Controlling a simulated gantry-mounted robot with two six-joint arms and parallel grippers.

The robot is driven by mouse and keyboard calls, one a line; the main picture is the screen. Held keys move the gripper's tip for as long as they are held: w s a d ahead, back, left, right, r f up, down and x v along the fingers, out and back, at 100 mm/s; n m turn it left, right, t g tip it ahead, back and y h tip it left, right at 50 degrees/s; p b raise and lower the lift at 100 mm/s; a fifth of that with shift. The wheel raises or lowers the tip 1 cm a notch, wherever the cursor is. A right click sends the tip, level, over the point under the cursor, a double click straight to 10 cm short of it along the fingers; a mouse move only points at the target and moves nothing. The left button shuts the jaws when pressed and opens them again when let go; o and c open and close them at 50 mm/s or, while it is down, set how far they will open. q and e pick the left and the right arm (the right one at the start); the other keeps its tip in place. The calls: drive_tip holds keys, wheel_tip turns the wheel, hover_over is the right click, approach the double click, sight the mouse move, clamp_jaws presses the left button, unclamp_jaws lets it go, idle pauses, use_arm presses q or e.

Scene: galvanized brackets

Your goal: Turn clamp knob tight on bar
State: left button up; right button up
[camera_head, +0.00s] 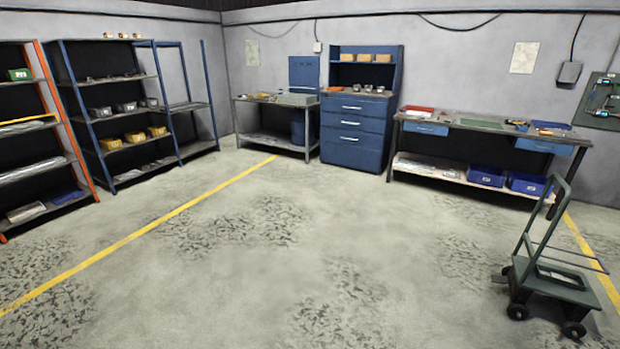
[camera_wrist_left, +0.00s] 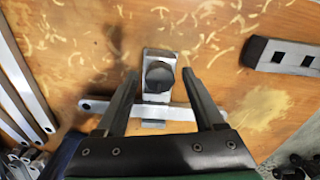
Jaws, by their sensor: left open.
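In the left wrist view, a dark round clamp knob (camera_wrist_left: 160,77) sits on a pale metal clamp plate (camera_wrist_left: 158,54). A flat metal bar (camera_wrist_left: 181,113) with holes near its ends runs crosswise just below the knob, and part of it is hidden behind my fingers. My left gripper (camera_wrist_left: 161,72) is open, with one finger on each side of the knob in the picture. Gaps show between the fingers and the knob; I cannot tell the height difference. The head view shows neither gripper nor the clamp clearly. My right gripper is out of view.
The clamp lies on a scuffed wooden surface (camera_wrist_left: 75,45). A metal bracket with square holes (camera_wrist_left: 283,56) lies at right, and long metal strips (camera_wrist_left: 22,85) at left. In the head view, a cart (camera_head: 555,279) stands at right; the middle floor is clear.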

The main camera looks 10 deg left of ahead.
use_arm(q)
drive_tip(key=n, duration=0.4)
drive_tip(key=shift+n, duration=0.3)
drive_tip(key=n, duration=0.8)
drive_tip(key=shift+n, duration=0.4)
drive_tip(key=n, duration=0.3)
clamp_jaws()
